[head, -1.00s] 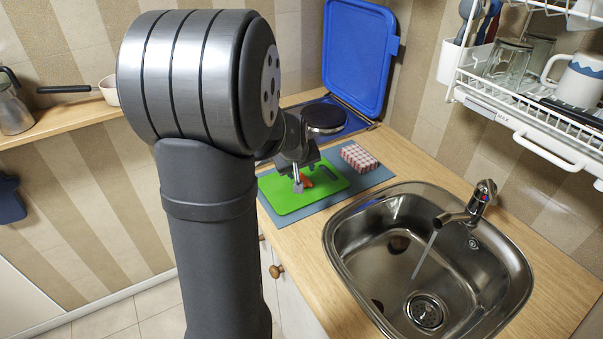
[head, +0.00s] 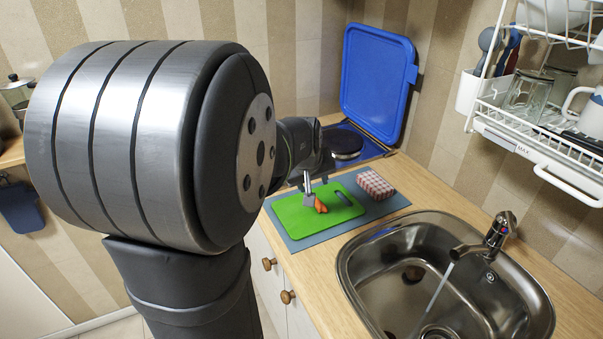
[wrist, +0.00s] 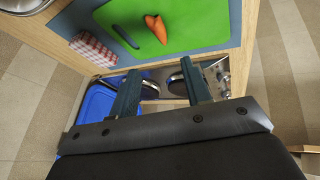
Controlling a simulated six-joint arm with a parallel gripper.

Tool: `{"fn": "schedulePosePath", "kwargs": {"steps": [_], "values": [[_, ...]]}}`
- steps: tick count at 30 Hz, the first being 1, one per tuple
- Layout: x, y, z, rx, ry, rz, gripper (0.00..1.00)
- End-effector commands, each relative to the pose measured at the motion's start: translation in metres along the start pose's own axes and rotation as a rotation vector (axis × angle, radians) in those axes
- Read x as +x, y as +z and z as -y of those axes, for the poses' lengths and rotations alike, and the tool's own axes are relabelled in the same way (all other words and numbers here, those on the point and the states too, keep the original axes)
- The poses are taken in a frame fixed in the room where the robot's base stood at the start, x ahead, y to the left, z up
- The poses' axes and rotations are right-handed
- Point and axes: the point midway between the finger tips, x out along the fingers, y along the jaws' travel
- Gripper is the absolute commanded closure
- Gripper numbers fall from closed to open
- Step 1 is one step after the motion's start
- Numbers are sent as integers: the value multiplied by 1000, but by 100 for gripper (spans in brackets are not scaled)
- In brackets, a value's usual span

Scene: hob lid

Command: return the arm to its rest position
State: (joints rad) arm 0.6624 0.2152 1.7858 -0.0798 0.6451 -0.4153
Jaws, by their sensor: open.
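My gripper (wrist: 160,92) is open and empty in the wrist view, its two fingers apart with the hob showing between and beyond them. In the head view my gripper (head: 308,190) shows small near the left side of the green cutting board (head: 290,215), partly hidden by my arm. An orange carrot (wrist: 156,28) lies on the board, apart from the fingers in the wrist view. The blue hob lid (head: 378,80) stands raised against the wall. Behind my arm, a dark burner (head: 345,143) shows on the hob.
A red checked cloth (head: 375,184) lies on the grey-blue mat (head: 385,205) beside the board. The sink (head: 365,255) with its running tap (head: 490,240) is at the front right. A dish rack (head: 540,140) hangs on the right wall.

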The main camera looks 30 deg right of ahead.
Motion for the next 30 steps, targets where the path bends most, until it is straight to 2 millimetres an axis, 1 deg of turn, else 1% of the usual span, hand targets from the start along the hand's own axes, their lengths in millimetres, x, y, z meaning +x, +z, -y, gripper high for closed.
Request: {"fn": "schedulePosePath", "kwargs": {"steps": [5,8,18,24,30], "values": [[11,0,0,0,0,1,56],[25,1,0,0,-1,4,56],[79,0,0,0,-1,3,56],[106,0,0,0,-1,3,56],[121,0,0,0,0,1,56]]}}
